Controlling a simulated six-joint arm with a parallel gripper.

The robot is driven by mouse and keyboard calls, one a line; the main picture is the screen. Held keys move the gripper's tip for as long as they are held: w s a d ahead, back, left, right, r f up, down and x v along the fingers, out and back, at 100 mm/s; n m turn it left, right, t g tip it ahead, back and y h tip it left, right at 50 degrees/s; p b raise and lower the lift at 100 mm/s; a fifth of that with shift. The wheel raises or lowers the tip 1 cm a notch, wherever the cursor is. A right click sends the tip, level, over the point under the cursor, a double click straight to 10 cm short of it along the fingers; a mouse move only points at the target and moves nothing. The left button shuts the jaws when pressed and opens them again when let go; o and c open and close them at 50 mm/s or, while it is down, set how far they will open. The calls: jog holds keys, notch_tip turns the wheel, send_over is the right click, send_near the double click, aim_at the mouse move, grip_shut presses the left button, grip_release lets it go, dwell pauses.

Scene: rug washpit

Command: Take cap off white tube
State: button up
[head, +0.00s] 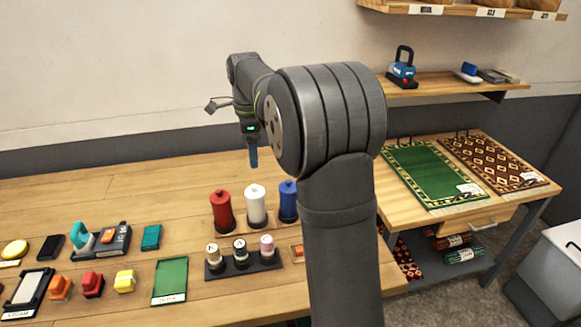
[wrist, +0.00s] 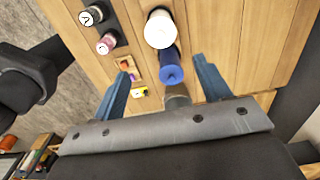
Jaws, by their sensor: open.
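The white tube (head: 255,203) stands upright on a dark base on the wooden bench, between a red tube (head: 221,209) and a blue tube (head: 288,200). Its narrower top piece is on it. In the wrist view the white tube (wrist: 160,30) shows from above at the top, with the blue tube (wrist: 171,69) nearer. My gripper (head: 253,157) is above and behind the tubes in the head view, pointing down. In the wrist view my gripper (wrist: 160,66) is open and empty, its blue fingers on either side of the blue tube in the picture.
A dark rack (head: 243,264) with three small labelled bottles stands in front of the tubes. A green pad (head: 170,281) and several coloured blocks lie left. My arm hides part of the bench's right side. A rug table (head: 400,215) stands right.

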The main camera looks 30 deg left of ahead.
notch_tip(320, 180, up, 3)
jog(key=n, duration=2.7)
send_over(254, 186)
jog(key=f, duration=0.9)
jog(key=shift+w+a+f, duration=0.2)
jog(key=shift+f, duration=0.1)
notch_tip(254, 186, down, 5)
jog(key=shift+s+d+f, duration=0.1)
jog(key=shift+s+d, duration=0.05)
grip_shut()
